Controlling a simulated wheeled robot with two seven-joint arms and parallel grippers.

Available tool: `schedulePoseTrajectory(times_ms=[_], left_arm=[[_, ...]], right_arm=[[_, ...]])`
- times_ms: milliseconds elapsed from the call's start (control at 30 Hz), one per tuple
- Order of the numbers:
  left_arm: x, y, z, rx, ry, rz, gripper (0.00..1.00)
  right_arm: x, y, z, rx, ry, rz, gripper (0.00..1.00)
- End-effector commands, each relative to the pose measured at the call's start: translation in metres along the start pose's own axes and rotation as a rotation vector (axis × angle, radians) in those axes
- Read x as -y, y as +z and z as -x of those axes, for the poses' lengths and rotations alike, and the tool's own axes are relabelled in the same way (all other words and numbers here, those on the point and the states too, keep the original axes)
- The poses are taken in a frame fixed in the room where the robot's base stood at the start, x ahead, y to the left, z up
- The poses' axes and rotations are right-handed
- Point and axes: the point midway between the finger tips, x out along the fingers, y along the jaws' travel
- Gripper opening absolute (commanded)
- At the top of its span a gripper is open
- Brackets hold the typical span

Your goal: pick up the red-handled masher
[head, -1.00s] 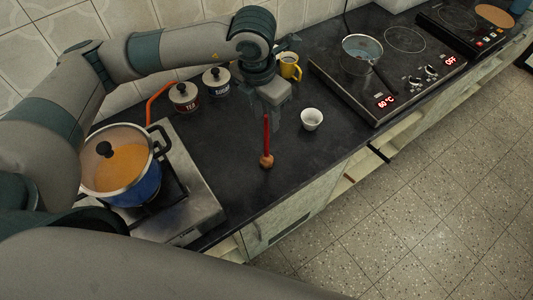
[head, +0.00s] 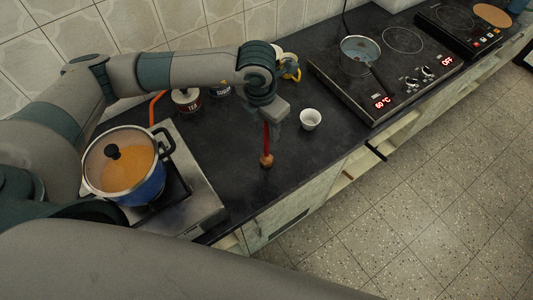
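The red-handled masher (head: 266,160) stands upright on the dark counter, with its brown head down and its red handle pointing up. My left gripper (head: 270,124) points down from above at the upper part of the handle. One finger shows just right of the handle, and the handle's top is hidden by the gripper. I cannot tell whether the fingers are closed on it. My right gripper is not in view.
A white cup (head: 310,119) stands right of the masher. Behind my arm are a TEA canister (head: 187,101), a partly hidden SUGAR canister (head: 220,90) and a yellow mug (head: 290,68). A blue pot (head: 148,188) is left; a saucepan (head: 360,53) sits on the hob (head: 330,73).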

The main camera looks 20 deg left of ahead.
Motion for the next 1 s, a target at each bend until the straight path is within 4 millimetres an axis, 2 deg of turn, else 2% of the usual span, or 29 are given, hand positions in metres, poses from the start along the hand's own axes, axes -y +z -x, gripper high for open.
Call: schedulePoseTrajectory(times_ms=[33,233,700,833,867,1000], left_arm=[[0.0,0.0,-0.004,-0.005,0.0,0.002,0.34],[0.0,0.0,-0.02,0.0,0.0,0.0,0.34],[0.0,0.0,-0.022,0.0,0.0,0.0,0.34],[0.0,0.0,-0.022,0.0,0.0,0.001,0.03],[0.0,0.0,-0.022,0.0,0.0,0.001,0.0],[0.0,0.0,-0.021,0.0,0.0,0.001,0.0]], right_arm=[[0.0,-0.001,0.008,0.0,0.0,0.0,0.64],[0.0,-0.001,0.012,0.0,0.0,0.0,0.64],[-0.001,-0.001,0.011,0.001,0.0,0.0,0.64],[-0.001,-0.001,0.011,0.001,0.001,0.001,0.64],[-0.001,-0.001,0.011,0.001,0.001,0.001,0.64],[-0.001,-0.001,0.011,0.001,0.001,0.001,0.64]])
